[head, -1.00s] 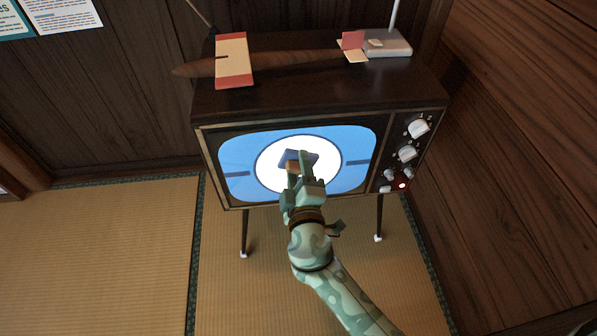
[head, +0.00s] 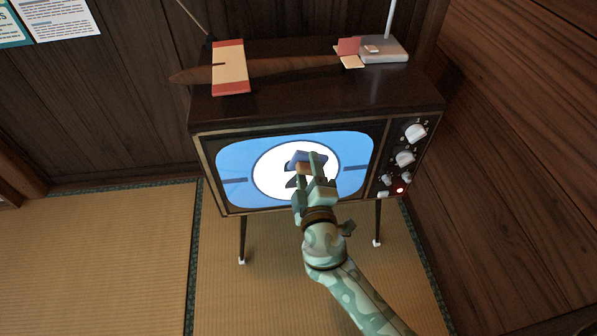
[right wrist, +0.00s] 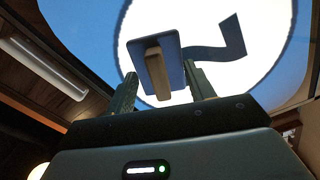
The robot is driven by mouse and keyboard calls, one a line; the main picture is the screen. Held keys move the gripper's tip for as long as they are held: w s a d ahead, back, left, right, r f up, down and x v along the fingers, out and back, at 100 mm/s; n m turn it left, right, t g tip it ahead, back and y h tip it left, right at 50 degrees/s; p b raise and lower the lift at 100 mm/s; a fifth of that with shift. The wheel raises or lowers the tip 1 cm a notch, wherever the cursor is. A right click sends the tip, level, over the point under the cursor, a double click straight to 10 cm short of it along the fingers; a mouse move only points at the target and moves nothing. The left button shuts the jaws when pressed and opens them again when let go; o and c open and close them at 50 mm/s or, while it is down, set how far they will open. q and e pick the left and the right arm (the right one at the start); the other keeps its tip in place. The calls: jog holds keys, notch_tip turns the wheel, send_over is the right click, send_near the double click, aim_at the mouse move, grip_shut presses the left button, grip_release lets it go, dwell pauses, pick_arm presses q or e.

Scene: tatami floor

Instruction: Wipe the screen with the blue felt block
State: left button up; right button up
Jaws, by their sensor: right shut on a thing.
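The television screen (head: 232,160) is lit blue, with a white disc and a dark figure like a 2 in the middle. The blue felt block (head: 298,158) is in front of the white disc, its wooden handle facing me. My right gripper (head: 310,172) is shut on the block by this handle. In the right wrist view the block (right wrist: 170,46) shows between the two fingers (right wrist: 160,88), before the screen (right wrist: 80,20). Whether its felt face touches the glass I cannot tell. My left gripper is not in view.
The television cabinet (head: 300,101) stands on thin legs against dark wood walls. On top lie a brown wooden model plane (head: 290,66) with a red-and-cream wing, and a grey box (head: 383,50) with a rod. Knobs (head: 405,158) line the right side. Tatami (head: 100,250) in front is clear.

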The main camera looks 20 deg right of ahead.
aim_at(294, 165)
jog(key=shift+s+d, duration=0.25)
jog(key=shift+d, duration=0.8)
jog(key=shift+s+d, duration=0.2)
jog(key=shift+d, duration=0.85)
jog(key=shift+s+d, duration=0.1)
jog(key=shift+s, duration=0.05)
jog(key=shift+w+a+f+b, duration=0.1)
jog(key=shift+w+a+b, duration=0.2)
jog(key=shift+a, duration=0.3)
jog(key=shift+w+a+b, duration=0.15)
jog(key=shift+a+b, duration=0.2)
jog(key=shift+a, duration=0.25)
jog(key=shift+w+a+r, duration=0.2)
jog(key=shift+a, duration=0.45)
jog(key=shift+w+a+f+b, duration=0.1)
jog(key=shift+w+a+b, duration=0.1)
jog(key=shift+a+b, duration=0.4)
jog(key=shift+w+a+f+b, duration=0.1)
jog(key=shift+w+a+b, duration=0.1)
jog(key=shift+a, duration=0.65)
jog(key=shift+w+a+r, duration=0.1)
jog(key=shift+a+r, duration=0.1)
jog(key=shift+a, duration=0.1)
